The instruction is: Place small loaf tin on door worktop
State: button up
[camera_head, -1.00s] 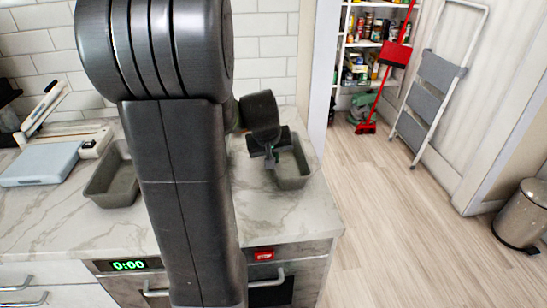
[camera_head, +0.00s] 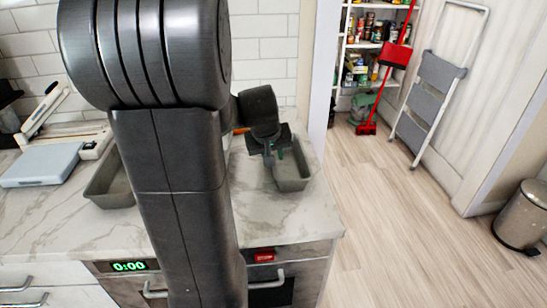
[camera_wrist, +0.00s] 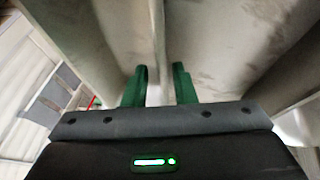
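The small loaf tin (camera_head: 292,183), grey and rectangular, is on the right part of the marble worktop near its end. My gripper (camera_head: 275,155) is at its left side wall. In the wrist view my green fingers (camera_wrist: 160,88) stand close together, one on each side of the tin's pale wall (camera_wrist: 157,45), and look shut on it. The tin appears to rest on the worktop; any small lift cannot be told. A second, larger-looking grey tin (camera_head: 104,188) stands on the worktop to the left, partly hidden by my arm. No worktop marked as the door one is identifiable.
A scale (camera_head: 42,165) stands at the far left of the worktop (camera_head: 60,225). A doorway at right shows pantry shelves (camera_head: 372,60), a red broom (camera_head: 395,55), a folding step stool (camera_head: 432,85) and a bin (camera_head: 522,215). The wooden floor (camera_head: 390,230) is clear.

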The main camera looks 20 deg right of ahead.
jog(key=v, duration=1)
jog(key=shift+p, duration=0.3)
jog(key=shift+a+r, duration=0.15)
